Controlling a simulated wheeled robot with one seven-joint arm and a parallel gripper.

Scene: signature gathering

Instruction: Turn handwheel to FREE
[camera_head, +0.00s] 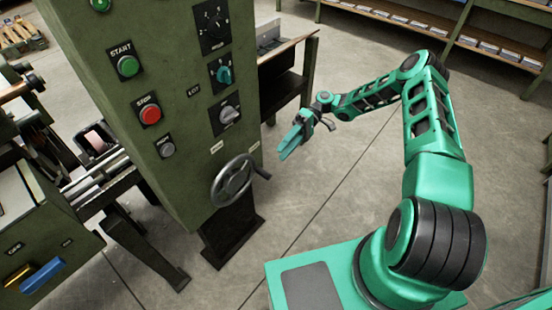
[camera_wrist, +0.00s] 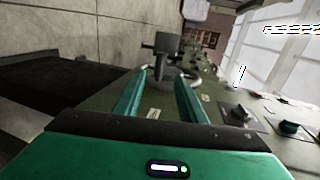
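The dark handwheel (camera_head: 233,181) is on the front of the green control cabinet, low down, with a crank handle (camera_head: 262,173) sticking out to its right. My gripper (camera_head: 287,150) is in the air to the right of the handwheel and a little above it, apart from it. In the wrist view, the two green fingers (camera_wrist: 158,82) are open with nothing held between them. The handwheel (camera_wrist: 186,74) and its handle (camera_wrist: 166,44) show beyond the fingertips. Small pale labels (camera_head: 216,147) sit above the wheel, too small to read surely.
A machine bed stands at the left, with a dark bench (camera_head: 290,80) behind the cabinet. The floor (camera_head: 330,190) between cabinet and arm is clear.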

